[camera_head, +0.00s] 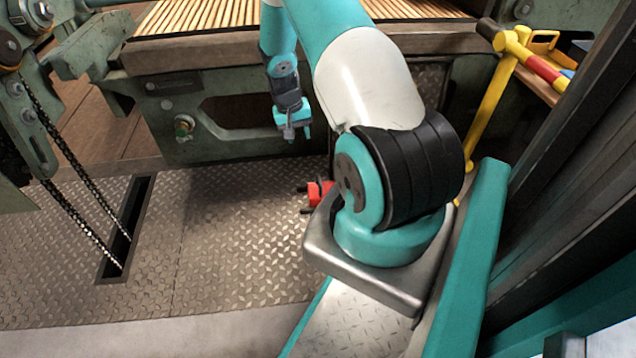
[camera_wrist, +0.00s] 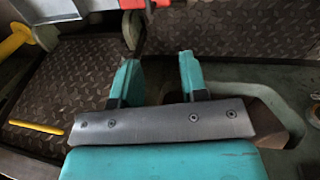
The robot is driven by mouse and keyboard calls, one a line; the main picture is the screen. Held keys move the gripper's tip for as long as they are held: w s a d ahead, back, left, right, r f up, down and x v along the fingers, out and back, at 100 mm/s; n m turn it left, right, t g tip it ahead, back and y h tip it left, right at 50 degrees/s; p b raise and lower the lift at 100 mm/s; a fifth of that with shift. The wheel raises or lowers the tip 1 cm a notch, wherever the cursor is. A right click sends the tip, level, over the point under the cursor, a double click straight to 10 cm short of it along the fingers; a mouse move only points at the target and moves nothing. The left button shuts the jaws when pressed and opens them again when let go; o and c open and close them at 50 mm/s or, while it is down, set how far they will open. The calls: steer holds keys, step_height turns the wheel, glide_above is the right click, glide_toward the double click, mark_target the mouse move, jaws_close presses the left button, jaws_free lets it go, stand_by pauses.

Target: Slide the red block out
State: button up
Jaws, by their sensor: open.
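The red block (camera_head: 318,193) is low on the diamond-plate floor, next to my metal base plate. It has dark pins on its left side, and its right part is hidden behind my arm's base. In the wrist view, a red piece with dark pins at the top edge (camera_wrist: 132,4) looks like the same block, cut off by the frame. My gripper (camera_head: 292,131) hangs in front of the green machine frame, up and left of the block and apart from it. In the wrist view its two teal fingers (camera_wrist: 158,78) stand apart with nothing between them.
A green machine frame (camera_head: 220,140) with a slatted bed (camera_head: 300,12) spans the back. Chains (camera_head: 75,215) run into a floor slot (camera_head: 127,230) at left. A yellow post (camera_head: 490,110) stands right. The floor left of the block is clear.

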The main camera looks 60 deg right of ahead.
mark_target(319, 179)
steer(key=shift+m, duration=0.3)
steer(key=s+d+f+b, duration=0.1)
steer(key=f+b, duration=0.2)
steer(key=f, duration=0.3)
steer(key=s+d+f+b, duration=0.1)
steer(key=s+f+b, duration=0.1)
steer(key=f, duration=0.5)
steer(key=s+d+f+b, duration=0.1)
steer(key=d+f+b, duration=0.1)
steer(key=f+b, duration=0.2)
steer(key=shift+s+f, duration=0.2)
steer(key=shift+f, duration=1.15)
jaws_close()
